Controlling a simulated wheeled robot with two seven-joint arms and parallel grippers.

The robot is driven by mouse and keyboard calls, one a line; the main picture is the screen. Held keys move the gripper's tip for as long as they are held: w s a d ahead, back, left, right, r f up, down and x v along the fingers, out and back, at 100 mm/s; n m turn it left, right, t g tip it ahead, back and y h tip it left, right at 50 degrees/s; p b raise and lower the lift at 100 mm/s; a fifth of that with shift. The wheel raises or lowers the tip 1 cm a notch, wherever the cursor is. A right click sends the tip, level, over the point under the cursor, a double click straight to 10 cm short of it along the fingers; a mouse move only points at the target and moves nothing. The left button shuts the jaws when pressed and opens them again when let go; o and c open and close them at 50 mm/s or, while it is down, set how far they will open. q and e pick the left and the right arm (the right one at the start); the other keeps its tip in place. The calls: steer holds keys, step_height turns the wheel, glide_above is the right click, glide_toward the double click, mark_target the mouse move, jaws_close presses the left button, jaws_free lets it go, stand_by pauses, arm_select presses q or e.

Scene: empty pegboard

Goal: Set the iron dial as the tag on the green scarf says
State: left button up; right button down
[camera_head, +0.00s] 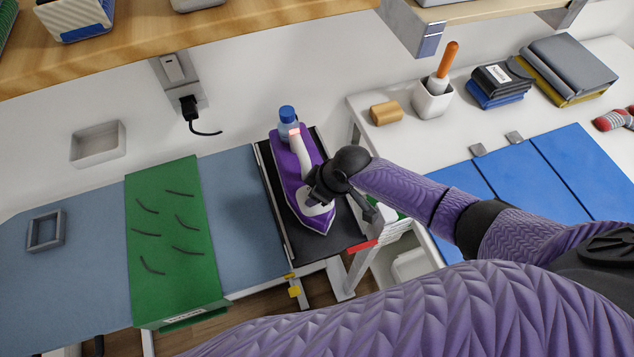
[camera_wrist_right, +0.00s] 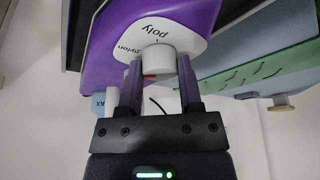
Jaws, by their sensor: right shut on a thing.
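The purple and white iron (camera_head: 291,178) lies on the black rest at the end of the blue ironing board (camera_head: 245,200). My right gripper (camera_head: 322,190) reaches it from the right. In the right wrist view the fingers of the right gripper (camera_wrist_right: 160,72) are shut on the white dial (camera_wrist_right: 157,58). The dial sits by a white plate (camera_wrist_right: 185,25); "poly" is printed nearest the dial and "nylon" to its left. A red mark shows on the dial's lower side. The green scarf (camera_head: 165,235) is draped over the board. Its tag (camera_head: 184,316) hangs at the front edge, too small to read. My left gripper is out of view.
A wooden shelf (camera_head: 200,45) runs above. A socket with a black plug (camera_head: 188,104) is on the wall behind. A white table (camera_head: 385,145) at right holds an orange-handled tool (camera_head: 446,62) in a white cup and folded cloths (camera_head: 570,65). A grey frame (camera_head: 46,230) lies at left.

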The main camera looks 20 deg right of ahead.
mark_target(328, 208)
steer(key=shift+r+m+t+h+p, duration=0.1)
steer(key=shift+m+t+h+p, duration=0.2)
steer(key=shift+m+p, duration=0.7)
steer(key=c, duration=0.5)
jaws_free()
steer(key=shift+c, duration=0.2)
steer(key=p+v, duration=0.4)
steer(key=v, duration=0.5)
steer(key=shift+r, duration=0.35)
steer(key=shift+s, duration=0.15)
